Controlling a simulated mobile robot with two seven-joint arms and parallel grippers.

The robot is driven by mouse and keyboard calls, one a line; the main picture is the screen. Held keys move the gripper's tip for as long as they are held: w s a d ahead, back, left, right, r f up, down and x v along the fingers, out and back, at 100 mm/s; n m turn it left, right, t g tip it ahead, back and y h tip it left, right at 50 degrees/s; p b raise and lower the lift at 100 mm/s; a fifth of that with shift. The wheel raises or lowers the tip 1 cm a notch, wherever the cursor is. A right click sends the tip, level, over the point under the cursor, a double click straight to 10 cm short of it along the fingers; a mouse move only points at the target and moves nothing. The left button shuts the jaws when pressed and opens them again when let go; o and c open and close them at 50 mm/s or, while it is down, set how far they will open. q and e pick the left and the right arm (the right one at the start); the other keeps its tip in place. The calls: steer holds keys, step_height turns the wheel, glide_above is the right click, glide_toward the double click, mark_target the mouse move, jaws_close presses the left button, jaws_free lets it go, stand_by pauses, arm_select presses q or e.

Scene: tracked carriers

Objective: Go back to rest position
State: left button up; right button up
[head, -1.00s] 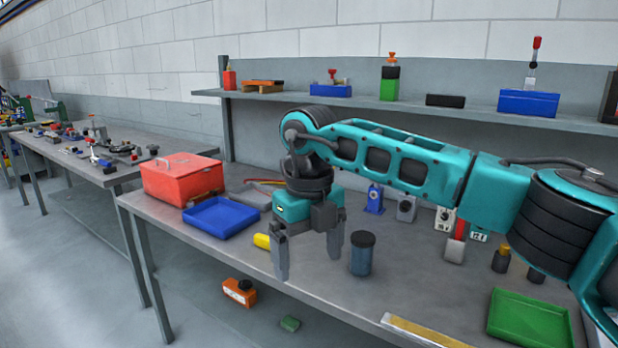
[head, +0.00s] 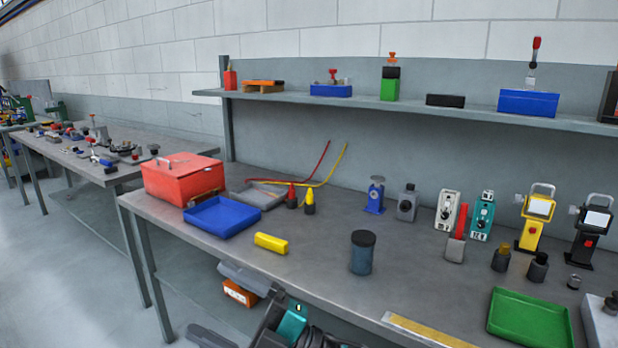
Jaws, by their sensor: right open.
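My right gripper (head: 207,298) is low at the bottom of the head view, in front of the workbench (head: 310,240) and below its top. Its two grey fingers point left and are spread apart, with nothing between them. Its teal and black wrist is partly cut off by the bottom edge. My left gripper is not in view.
The bench holds a red toolbox (head: 180,180), a blue tray (head: 222,217), a yellow block (head: 271,243), a dark blue canister (head: 362,254), a green tray (head: 530,318) and several devices.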

steer(key=w+d+f+m+t+h, duration=0.2)
steer(key=d+f+m+t+h, duration=1.1)
steer(key=m, duration=0.5)
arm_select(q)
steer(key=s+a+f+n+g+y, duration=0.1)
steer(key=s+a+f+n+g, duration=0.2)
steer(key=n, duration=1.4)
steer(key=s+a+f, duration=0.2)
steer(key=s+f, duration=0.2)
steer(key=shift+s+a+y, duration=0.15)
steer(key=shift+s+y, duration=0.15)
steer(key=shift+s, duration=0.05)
arm_select(e)
steer(key=s+d+f+m+g+h, duration=0.7)
steer(key=s+d+f, duration=0.7)
steer(key=d+f, duration=0.2)
steer(key=shift+s+f+m, duration=0.2)
steer(key=shift+f+m, duration=0.2)
steer(key=shift+f, duration=0.5)
steer(key=shift+d, duration=0.1)
